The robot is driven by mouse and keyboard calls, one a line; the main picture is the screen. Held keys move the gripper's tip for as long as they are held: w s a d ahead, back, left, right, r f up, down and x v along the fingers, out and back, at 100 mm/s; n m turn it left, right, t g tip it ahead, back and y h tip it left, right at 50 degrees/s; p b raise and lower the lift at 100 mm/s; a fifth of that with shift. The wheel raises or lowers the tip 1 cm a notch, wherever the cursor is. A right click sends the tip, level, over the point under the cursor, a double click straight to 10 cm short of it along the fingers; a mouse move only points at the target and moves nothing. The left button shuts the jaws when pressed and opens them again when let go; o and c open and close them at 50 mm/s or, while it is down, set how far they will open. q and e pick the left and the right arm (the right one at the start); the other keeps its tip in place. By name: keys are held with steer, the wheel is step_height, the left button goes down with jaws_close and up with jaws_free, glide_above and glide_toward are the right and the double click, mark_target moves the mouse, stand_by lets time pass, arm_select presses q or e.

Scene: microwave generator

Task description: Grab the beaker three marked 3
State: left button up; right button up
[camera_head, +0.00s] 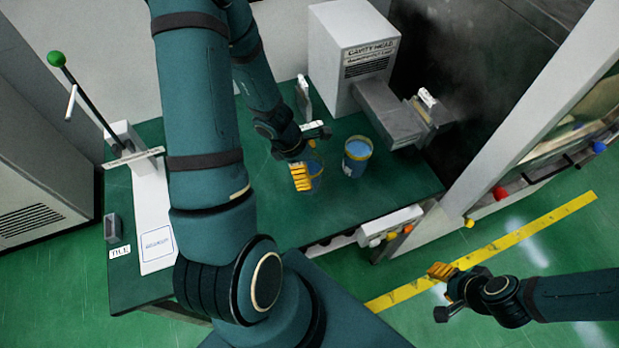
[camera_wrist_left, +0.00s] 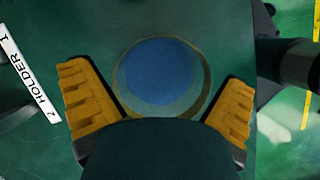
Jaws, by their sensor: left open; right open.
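In the left wrist view the round beaker (camera_wrist_left: 162,78) sits between the two yellow fingers of my left gripper (camera_wrist_left: 160,110). The fingers are open and spread to either side of it, with no clear contact. I cannot read a number on either beaker. My right gripper (camera_head: 450,290) is open and empty, off the table at lower right.
The green table (camera_head: 390,190) has free room right of the second beaker. A white cavity head box (camera_head: 352,50) with a grey metal part (camera_head: 390,112) stands behind. A holder label (camera_wrist_left: 30,75) lies at left in the wrist view. A lever with a green knob (camera_head: 57,59) stands at left.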

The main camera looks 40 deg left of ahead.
arm_select(q)
steer(key=shift+f, duration=0.3)
steer(key=shift+d, duration=0.1)
steer(key=c, duration=1.2)
steer(key=shift+r, duration=0.1)
steer(key=shift+c, duration=0.2)
